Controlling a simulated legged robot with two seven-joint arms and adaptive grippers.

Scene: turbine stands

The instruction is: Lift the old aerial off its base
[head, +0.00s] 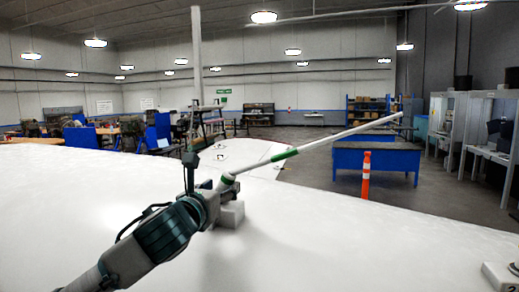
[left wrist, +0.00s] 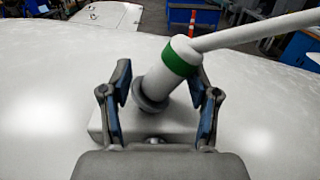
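The old aerial (head: 340,133) is a white rod with green bands, leaning up to the right from its base in the head view. In the left wrist view its thick lower part (left wrist: 160,82) stands between my fingers, with a green band above and a thin rod bending off right. The base (head: 231,214) is a pale block on the white surface; it also shows in the left wrist view (left wrist: 105,128). My left gripper (left wrist: 162,92) is open around the aerial's lower part, a finger on each side. The right finger looks close to it; contact is unclear. My right gripper is not in view.
The broad white curved surface (head: 70,205) is mostly clear. Another pale block (head: 500,277) sits at its right edge. Beyond are an orange and white post (head: 366,176), a blue workbench (head: 345,178) and a tall pale pole (head: 197,60).

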